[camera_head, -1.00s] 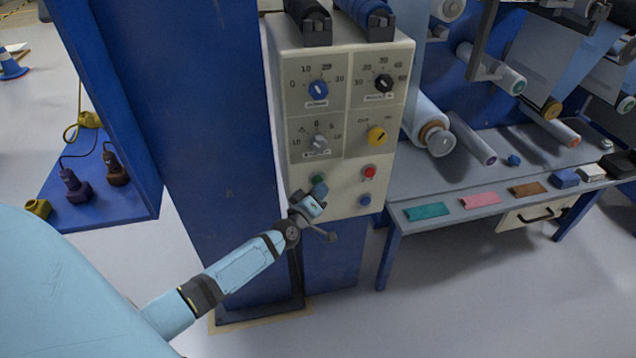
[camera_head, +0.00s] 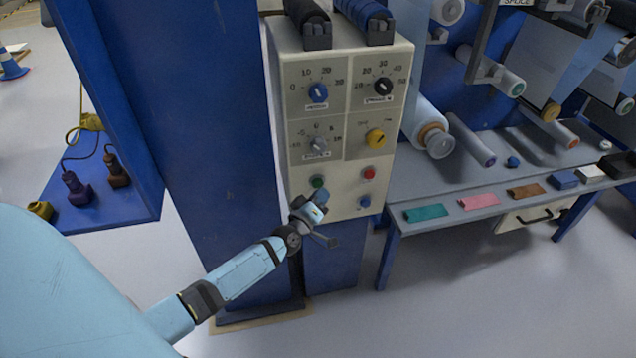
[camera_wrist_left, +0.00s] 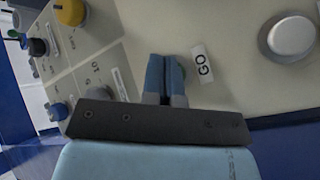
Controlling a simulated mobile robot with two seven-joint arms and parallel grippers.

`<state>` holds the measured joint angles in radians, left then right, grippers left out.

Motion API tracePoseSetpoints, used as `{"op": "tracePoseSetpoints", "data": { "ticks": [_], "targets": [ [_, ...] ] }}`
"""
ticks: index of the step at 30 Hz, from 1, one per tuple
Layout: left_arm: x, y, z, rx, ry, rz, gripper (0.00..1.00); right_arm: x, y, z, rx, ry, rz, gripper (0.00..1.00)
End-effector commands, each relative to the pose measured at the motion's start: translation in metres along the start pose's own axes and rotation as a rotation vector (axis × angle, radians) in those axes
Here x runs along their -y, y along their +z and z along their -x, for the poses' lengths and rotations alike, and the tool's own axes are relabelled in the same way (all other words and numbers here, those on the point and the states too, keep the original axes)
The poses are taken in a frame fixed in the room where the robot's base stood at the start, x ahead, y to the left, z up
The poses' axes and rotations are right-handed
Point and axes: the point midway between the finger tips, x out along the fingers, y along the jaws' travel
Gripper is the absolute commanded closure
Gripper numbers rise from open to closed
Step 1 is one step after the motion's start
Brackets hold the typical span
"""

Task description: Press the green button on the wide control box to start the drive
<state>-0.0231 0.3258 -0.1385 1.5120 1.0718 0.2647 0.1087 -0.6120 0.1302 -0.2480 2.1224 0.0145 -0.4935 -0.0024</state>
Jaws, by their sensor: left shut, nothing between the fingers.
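The wide control box (camera_head: 335,150) is a pale cabinet front with several dials. Its green button (camera_head: 317,181) is at lower left, with a red button (camera_head: 369,173) to its right and a blue button (camera_head: 364,201) below the red one. My left gripper (camera_head: 321,192) is shut and empty, its tips just below and right of the green button; whether they touch the panel is unclear. In the left wrist view the closed blue fingers (camera_wrist_left: 165,75) point at the panel beside a "GO" label (camera_wrist_left: 201,64). My right gripper is not in view.
A blue column (camera_head: 215,130) stands left of the box. A grey bench (camera_head: 450,195) with rollers and coloured pieces is to the right. A blue shelf (camera_head: 100,205) with plugs is at far left. A silver round part (camera_wrist_left: 290,38) shows in the wrist view.

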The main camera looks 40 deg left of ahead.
Motion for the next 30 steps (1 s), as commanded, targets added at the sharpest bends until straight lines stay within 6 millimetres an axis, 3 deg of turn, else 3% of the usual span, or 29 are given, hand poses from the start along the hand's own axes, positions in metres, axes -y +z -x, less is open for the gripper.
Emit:
{"op": "tracePoseSetpoints", "data": {
  "ticks": [11, 24, 30],
  "targets": [
    [-0.002, 0.002, 0.003, 0.001, 0.0, 0.001, 1.0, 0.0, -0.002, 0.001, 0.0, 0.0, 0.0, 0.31],
    [-0.024, 0.022, 0.031, 0.002, -0.001, 0.001, 1.0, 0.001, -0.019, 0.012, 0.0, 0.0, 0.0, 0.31],
    [-0.025, 0.026, 0.035, 0.0, 0.0, 0.0, 1.0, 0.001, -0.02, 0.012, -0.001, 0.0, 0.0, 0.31]
  ]
}}
